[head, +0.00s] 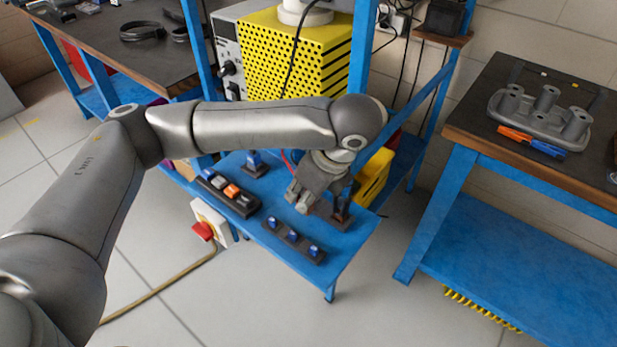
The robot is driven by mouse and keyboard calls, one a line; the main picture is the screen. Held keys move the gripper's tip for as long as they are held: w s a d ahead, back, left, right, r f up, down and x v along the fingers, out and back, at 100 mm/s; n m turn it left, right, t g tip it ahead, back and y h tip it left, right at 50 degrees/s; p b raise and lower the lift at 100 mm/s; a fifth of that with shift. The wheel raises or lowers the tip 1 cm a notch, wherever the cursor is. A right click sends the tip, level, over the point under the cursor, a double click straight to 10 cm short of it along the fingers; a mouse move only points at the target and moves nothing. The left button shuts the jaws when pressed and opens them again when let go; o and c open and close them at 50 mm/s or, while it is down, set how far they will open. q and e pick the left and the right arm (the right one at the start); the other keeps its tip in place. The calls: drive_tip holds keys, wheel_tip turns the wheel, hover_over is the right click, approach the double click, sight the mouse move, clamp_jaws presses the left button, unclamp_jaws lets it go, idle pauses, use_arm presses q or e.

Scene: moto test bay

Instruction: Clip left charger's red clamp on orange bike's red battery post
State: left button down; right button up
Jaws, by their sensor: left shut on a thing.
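My left gripper (301,196) reaches in from the left over the blue shelf (318,265) of the stand and points down. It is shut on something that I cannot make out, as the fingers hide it. A thin red cable (288,158) shows just left of the gripper. A dark upright fixture with a blue part (343,207) stands close to the gripper's right. I cannot identify an orange bike, a battery post, a charger or a red clamp in this view. My right gripper is not in view.
On the shelf are a dark strip with blue, white and orange parts (229,194) and a dark block with blue knobs (294,239). A yellow perforated box (295,55) stands above. A workbench (480,125) is at the right. The middle floor is clear.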

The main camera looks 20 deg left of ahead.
use_arm(q)
drive_tip(key=shift+s+d+r, duration=0.1)
drive_tip(key=shift+s+r, duration=0.15)
drive_tip(key=shift+s, duration=0.35)
drive_tip(key=shift+s+d+r, duration=0.1)
drive_tip(key=shift+s+r, duration=0.1)
drive_tip(key=shift+s, duration=0.35)
drive_tip(key=s+a+f+n+g+h, duration=0.2)
drive_tip(key=s+f+n, duration=0.3)
drive_tip(key=f+n, duration=0.3)
drive_tip(key=s+a+f+n+g+h+p, duration=0.1)
drive_tip(key=s+f+n+g, duration=0.3)
drive_tip(key=n, duration=1)
wheel_tip(320, 180, down, 4)
drive_tip(key=shift+s+a+r+h, duration=0.15)
drive_tip(key=shift+s+a+h, duration=0.55)
drive_tip(key=shift+s, duration=0.5)
